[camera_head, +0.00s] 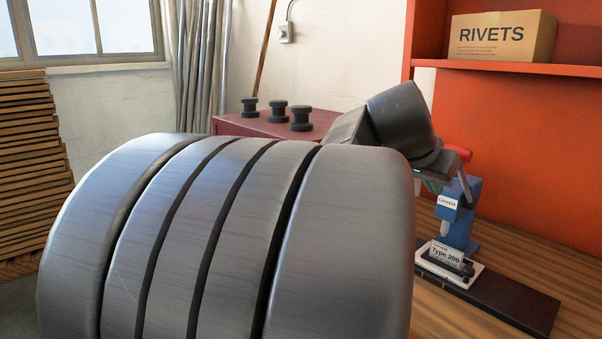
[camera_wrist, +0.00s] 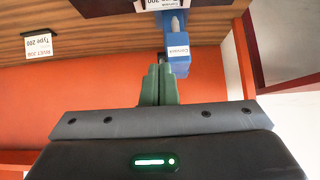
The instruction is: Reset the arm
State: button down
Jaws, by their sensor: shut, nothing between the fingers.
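My gripper (camera_wrist: 159,84) shows in the wrist view as two green fingers shut together, with nothing between them. Behind the fingertips in that view, upside down, stands the blue dispenser (camera_wrist: 178,55) with a white label. I cannot tell whether the fingertips touch it. In the head view my grey arm fills the middle and reaches right toward the blue dispenser (camera_head: 462,222). The dispenser stands upright on the wooden bench, with a red part near its top. My fingers are not clear in the head view.
A "Type 200" card (camera_head: 447,253) stands on a white base on a dark board (camera_head: 515,301). Dark spools (camera_head: 277,112) stand on a red cabinet (camera_head: 235,126). A RIVETS box (camera_head: 502,36) sits on the orange shelf. Another card (camera_wrist: 38,45) shows in the wrist view.

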jog(key=shift+w+d+r+y+p, duration=0.15)
jog(key=shift+r+p, duration=0.3)
jog(key=shift+p, duration=0.2)
jog(key=shift+w+d+r+y+p, duration=0.15)
jog(key=shift+r+p, duration=0.25)
jog(key=shift+p, duration=0.25)
